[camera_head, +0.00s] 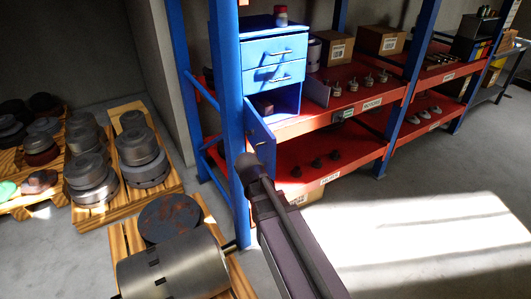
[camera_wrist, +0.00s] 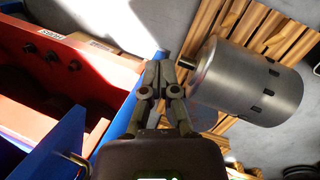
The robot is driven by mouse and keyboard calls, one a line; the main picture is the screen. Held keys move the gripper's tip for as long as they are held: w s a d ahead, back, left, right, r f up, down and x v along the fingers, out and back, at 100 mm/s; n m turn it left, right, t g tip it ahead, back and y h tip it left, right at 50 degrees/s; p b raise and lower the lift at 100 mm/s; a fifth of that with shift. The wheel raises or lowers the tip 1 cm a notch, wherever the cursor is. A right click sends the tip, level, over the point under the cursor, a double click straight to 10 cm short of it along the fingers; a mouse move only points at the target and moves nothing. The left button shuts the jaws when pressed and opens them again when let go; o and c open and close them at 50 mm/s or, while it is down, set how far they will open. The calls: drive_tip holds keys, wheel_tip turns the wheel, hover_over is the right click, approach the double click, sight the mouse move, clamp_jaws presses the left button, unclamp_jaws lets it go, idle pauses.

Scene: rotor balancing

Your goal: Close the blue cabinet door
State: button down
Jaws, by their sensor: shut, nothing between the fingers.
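The blue cabinet (camera_head: 275,50) stands on the upper red shelf, with two closed drawers above an open compartment. Its blue door (camera_head: 262,137) hangs swung outward at the left of the compartment. A second panel (camera_head: 317,90) stands out at the compartment's right side. In the wrist view a blue panel with a metal handle (camera_wrist: 75,158) shows at the lower left, beside my gripper. My gripper (camera_wrist: 166,65) is shut and empty, in front of a blue strip whose contact with the fingers I cannot tell. In the head view my arm hides the gripper.
A blue rack post (camera_head: 228,100) rises left of the cabinet. A large grey cylinder (camera_head: 175,268) lies on a pallet below; it also shows in the wrist view (camera_wrist: 248,82). More pallets with rotors stand left. The floor (camera_head: 420,230) at right is clear.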

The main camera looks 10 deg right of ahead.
drive_tip(key=w+a+r+n+h+p, duration=0.2)
drive_tip(key=w+a+r+n+p, duration=0.1)
drive_tip(key=r+n, duration=0.1)
drive_tip(key=w+a+r+n+t+h+p, duration=0.1)
drive_tip(key=w+a+r+n+p, duration=0.2)
drive_tip(key=r, duration=0.3)
drive_tip(key=w+a+r+n+h+p, duration=0.2)
drive_tip(key=w+a+r+n+p, duration=0.1)
drive_tip(key=r+n, duration=0.2)
drive_tip(key=shift+r+t+h+p, duration=0.3)
drive_tip(key=shift+r, duration=0.1)
drive_tip(key=shift+d+f, duration=0.1)
drive_tip(key=b, duration=0.7)
approach(271, 165)
drive_tip(key=d+f, duration=0.2)
drive_tip(key=f, duration=0.3)
drive_tip(key=shift+w+d, duration=0.25)
drive_tip(key=shift+d, duration=0.15)
drive_tip(key=shift+w+d, duration=0.2)
drive_tip(key=shift+d, duration=0.7)
drive_tip(key=shift+n, duration=0.3)
